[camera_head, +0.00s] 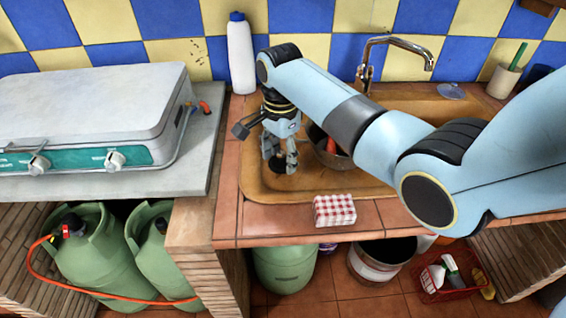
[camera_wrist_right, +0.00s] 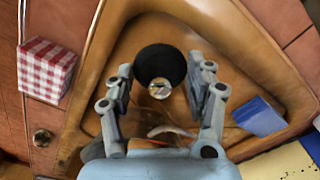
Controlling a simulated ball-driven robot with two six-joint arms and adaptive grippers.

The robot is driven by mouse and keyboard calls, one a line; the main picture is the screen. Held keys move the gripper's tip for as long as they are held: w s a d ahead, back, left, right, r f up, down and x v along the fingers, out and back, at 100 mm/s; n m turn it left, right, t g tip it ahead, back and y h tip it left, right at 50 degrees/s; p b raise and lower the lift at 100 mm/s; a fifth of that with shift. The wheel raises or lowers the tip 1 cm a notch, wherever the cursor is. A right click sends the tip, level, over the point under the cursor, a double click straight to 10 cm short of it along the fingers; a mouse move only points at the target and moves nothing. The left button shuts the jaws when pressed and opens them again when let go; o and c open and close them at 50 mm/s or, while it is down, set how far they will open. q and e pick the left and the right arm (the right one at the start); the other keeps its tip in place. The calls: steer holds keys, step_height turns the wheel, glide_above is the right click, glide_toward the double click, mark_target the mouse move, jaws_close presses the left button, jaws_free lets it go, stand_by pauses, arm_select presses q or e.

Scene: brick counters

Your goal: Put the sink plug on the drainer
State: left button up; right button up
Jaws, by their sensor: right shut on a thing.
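The sink plug is a black round piece that shows at the fingertips in the head view (camera_head: 277,164). In the right wrist view the plug (camera_wrist_right: 158,62) is a dark disc with a shiny metal centre, between the two fingers. My right gripper (camera_head: 281,155) is shut on it, over the left part of the brown sink basin (camera_head: 252,182); the gripper also shows in the wrist view (camera_wrist_right: 160,84). The drainer side of the sink (camera_head: 415,104) lies to the right, partly hidden behind my right arm. My left gripper is not in view.
A metal pot (camera_head: 334,158) with something red inside stands in the basin, right of the gripper. A tap (camera_head: 366,72) and a white bottle (camera_head: 240,55) stand at the back. A red-checked sponge-like block (camera_head: 334,210) lies on the front edge. A clear item (camera_head: 451,91) lies at the right.

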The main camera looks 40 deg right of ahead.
mark_target(281, 163)
step_height(281, 163, down, 3)
steer(key=shift+f, duration=0.2)
steer(key=shift+s+f, duration=0.1)
steer(key=shift+f, duration=0.05)
steer(key=o, duration=0.9)
steer(key=shift+o, duration=1.4)
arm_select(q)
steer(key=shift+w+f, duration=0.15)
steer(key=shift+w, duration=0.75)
arm_select(e)
step_height(281, 163, up, 12)
steer(key=shift+r+p, duration=0.15)
steer(key=shift+p, duration=0.15)
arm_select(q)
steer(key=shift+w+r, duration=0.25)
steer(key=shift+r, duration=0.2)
